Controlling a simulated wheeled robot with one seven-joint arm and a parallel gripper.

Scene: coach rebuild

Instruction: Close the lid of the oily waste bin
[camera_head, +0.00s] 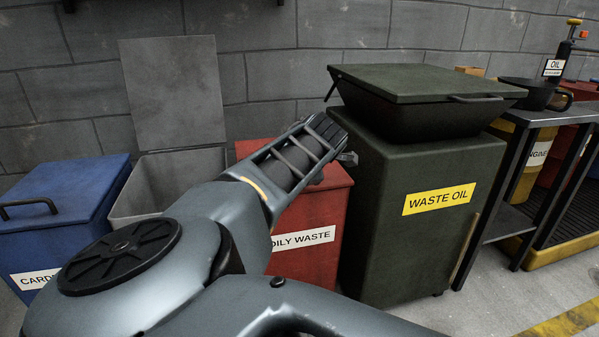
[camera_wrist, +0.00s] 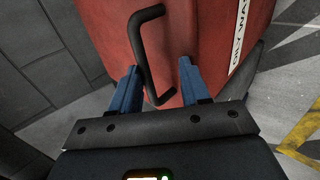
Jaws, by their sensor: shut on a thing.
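The oily waste bin (camera_head: 312,222) is red with a white label and stands left of the waste oil bin in the head view. Its red top shows on both sides of my arm, which hides most of it; I cannot tell exactly how far the lid is tilted. In the wrist view the red bin (camera_wrist: 205,35) fills the upper middle, with its label at the right. A black bar handle (camera_wrist: 141,55) stands out from the red surface. My gripper (camera_wrist: 157,72) has its two blue fingers either side of this handle and is shut on it. The head view hides the fingers.
A block wall is behind.

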